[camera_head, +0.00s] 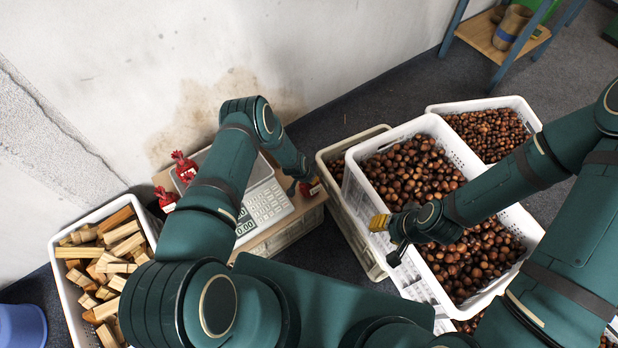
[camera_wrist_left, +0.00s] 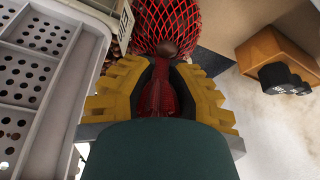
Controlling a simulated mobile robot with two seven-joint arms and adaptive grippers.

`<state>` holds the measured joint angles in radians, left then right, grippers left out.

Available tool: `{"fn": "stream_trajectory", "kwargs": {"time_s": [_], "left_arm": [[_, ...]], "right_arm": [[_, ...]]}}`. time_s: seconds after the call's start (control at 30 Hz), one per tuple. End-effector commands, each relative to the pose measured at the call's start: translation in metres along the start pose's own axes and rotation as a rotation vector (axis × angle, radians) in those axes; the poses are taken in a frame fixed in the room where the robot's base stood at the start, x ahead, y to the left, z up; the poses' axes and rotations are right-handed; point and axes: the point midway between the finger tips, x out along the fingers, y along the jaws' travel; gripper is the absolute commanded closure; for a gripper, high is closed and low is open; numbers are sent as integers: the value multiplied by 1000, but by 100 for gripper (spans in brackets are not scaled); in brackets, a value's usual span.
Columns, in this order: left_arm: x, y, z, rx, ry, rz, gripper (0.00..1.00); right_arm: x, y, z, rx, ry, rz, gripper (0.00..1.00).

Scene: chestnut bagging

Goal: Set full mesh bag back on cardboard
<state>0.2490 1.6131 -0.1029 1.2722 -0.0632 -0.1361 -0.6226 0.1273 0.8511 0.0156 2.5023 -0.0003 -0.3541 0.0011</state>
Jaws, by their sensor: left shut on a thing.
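A full red mesh bag (camera_wrist_left: 165,28) hangs beyond my left gripper (camera_wrist_left: 160,88) in the left wrist view. The yellow-padded fingers are shut around its gathered red neck. In the head view the same bag (camera_head: 311,187) shows only partly, beside my left gripper (camera_head: 303,185), over the right end of the brown cardboard (camera_head: 302,212). I cannot tell whether the bag touches it. My right gripper (camera_head: 386,240) looks open and empty at the left rim of the big chestnut crate; one yellow pad shows.
A scale (camera_head: 265,207) stands on the cardboard, with red bags (camera_head: 184,168) at its far left. White chestnut crates (camera_head: 352,190) fill the right, and a beige crate (camera_head: 328,160) stands next to the cardboard. A crate of wood blocks (camera_head: 62,285) is at left.

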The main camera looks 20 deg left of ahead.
Motion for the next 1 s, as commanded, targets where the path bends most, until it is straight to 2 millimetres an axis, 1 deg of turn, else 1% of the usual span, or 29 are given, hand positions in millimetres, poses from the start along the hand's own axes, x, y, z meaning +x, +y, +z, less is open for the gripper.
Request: {"fn": "stream_trajectory", "kwargs": {"time_s": [0.03,0.27,0.43,0.47,0.5,0.53,0.87,0.93,1.0], "left_arm": [[4,-1,0,-1,3,-2,100],[3,-1,0,0,3,-2,100],[7,-1,2,0,2,-2,100],[6,-1,2,0,1,-1,73],[6,-1,2,0,1,-1,59],[6,-1,2,0,1,-1,57],[4,-1,1,0,1,-1,57],[2,-1,0,0,1,-1,57],[-7,-1,0,0,0,0,57]], "right_arm": [[2,1,0,0,1,0,58],[1,0,0,0,1,0,58],[6,2,0,0,3,0,58],[5,2,-1,0,3,0,58],[4,2,-1,0,3,0,58],[4,2,-1,0,3,0,58],[3,1,-1,0,2,0,58],[-1,0,0,0,1,0,58],[-4,-1,0,0,0,0,58]]}}
